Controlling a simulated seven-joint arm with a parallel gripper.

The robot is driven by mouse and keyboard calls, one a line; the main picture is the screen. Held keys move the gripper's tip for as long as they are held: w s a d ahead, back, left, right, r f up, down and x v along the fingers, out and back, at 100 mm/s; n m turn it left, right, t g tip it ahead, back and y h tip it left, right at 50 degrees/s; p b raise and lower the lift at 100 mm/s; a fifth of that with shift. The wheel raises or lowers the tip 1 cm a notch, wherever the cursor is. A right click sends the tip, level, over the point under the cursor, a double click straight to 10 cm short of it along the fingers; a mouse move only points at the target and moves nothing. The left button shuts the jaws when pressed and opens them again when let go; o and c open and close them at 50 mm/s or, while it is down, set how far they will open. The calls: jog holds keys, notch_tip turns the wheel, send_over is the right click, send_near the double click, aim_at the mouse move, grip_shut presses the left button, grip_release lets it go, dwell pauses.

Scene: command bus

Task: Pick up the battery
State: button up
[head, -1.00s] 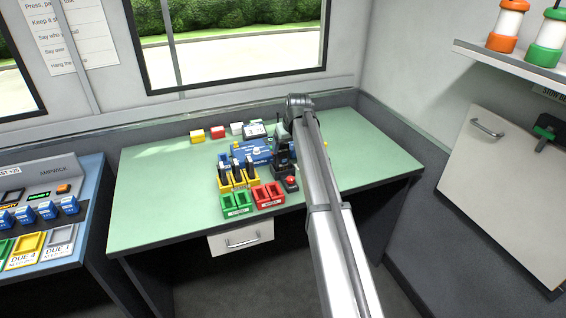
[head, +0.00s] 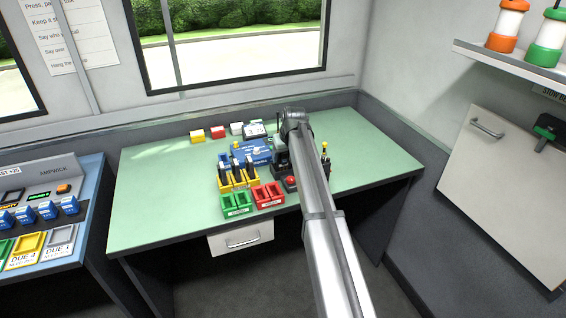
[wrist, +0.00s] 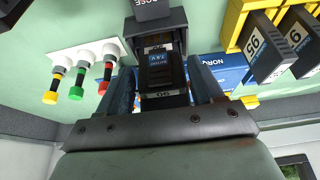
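A dark block with a blue label (wrist: 160,62), which looks like the battery, stands in a black holder (wrist: 172,22) in the wrist view. My gripper (wrist: 163,75) has one finger on each side of this block, close to its sides. Whether the fingers press on it or leave a small gap cannot be told. In the head view my arm covers the gripper and the block; only part of the black holder (head: 281,158) shows left of the arm.
A yellow rack with upright dark units (head: 238,175) stands left of the arm, with green trays (head: 237,203) and red trays (head: 268,196) in front. A blue case (head: 252,150) lies behind. Yellow, green and red-tipped pieces (wrist: 78,92) stand nearby. The left tabletop is clear.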

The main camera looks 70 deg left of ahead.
jog(key=c, duration=0.7)
notch_tip(320, 180, up, 18)
jog(key=shift+r, duration=0.1)
dwell(0.4)
